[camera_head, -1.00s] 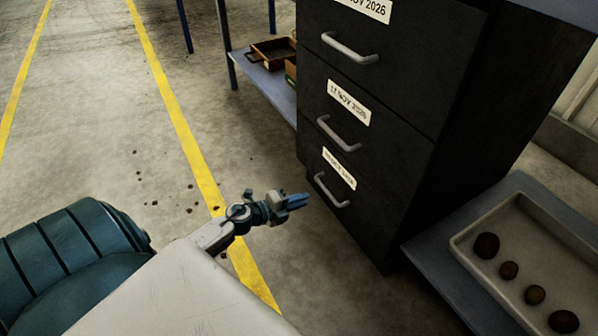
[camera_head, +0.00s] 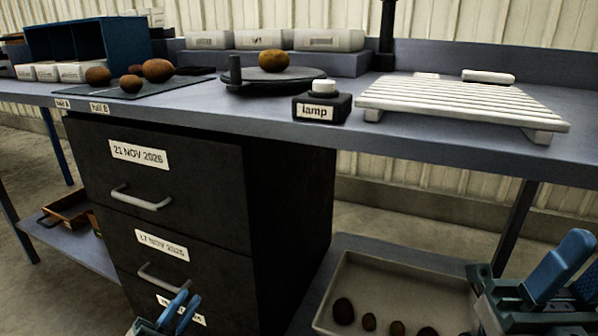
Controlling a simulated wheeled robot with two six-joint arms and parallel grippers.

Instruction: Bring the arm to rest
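My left gripper (camera_head: 180,314) is at the bottom edge, left of the middle, in front of the black drawer unit (camera_head: 292,200). Its two blue fingers point up with a gap between them, and nothing shows in it. My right gripper (camera_head: 577,268) is at the lower right, beside the white tray on the low shelf. Its blue fingers stand apart and look empty, though the picture edge cuts it off. Both forearms are mostly out of view.
The white tray (camera_head: 430,285) below holds several dark potatoes.

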